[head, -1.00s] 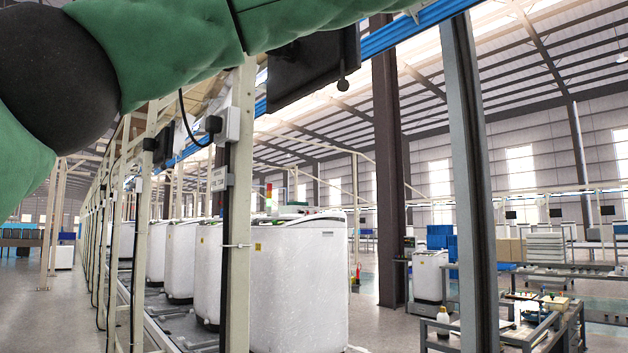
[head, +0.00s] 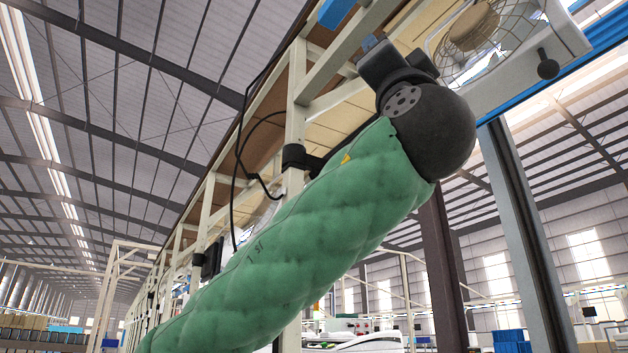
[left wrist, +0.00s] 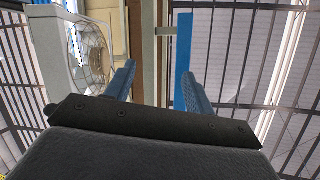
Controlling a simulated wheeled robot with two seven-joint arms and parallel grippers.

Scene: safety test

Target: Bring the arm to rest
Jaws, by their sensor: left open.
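My left arm in its green quilted sleeve rises across the head view from the lower left to a black joint near the upper middle. My left gripper (left wrist: 158,82) shows in the left wrist view, with two blue fingers spread apart and nothing between them. In the head view its fingers are mostly hidden behind the black wrist parts, high beside the cream frame of the line. My right arm and right gripper are in neither view.
A caged fan (head: 468,42) hangs at the upper right, close to my wrist; it also shows in the left wrist view (left wrist: 94,52). A cream post (head: 296,95) stands behind my arm. A grey column (head: 525,235) stands to the right. White machines (head: 352,341) show at the bottom.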

